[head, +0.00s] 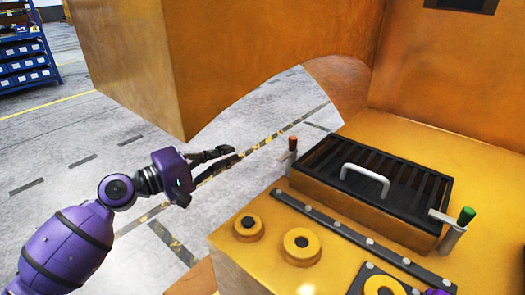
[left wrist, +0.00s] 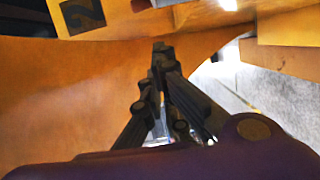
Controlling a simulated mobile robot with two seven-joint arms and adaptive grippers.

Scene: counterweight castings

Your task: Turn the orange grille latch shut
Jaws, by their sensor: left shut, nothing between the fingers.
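The orange grille latch (head: 292,146) has a dull orange-brown knob on a short upright grey stem. It stands at the left end of the dark slatted grille (head: 395,182), which has a white bar handle (head: 365,181). My left gripper (head: 233,154) is shut and empty, left of the orange latch and apart from it, over the grey floor. In the left wrist view its dark fingers (left wrist: 162,50) come together at the tips; I cannot make out the latch there. My right gripper's fingers are not in view.
A green-knobbed latch (head: 465,217) stands at the grille's right end. Round yellow bosses (head: 301,246) and a bolted dark strip (head: 345,230) lie in front. A large orange casting (head: 225,60) overhangs behind my left gripper. A blue shelf (head: 25,55) is far left.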

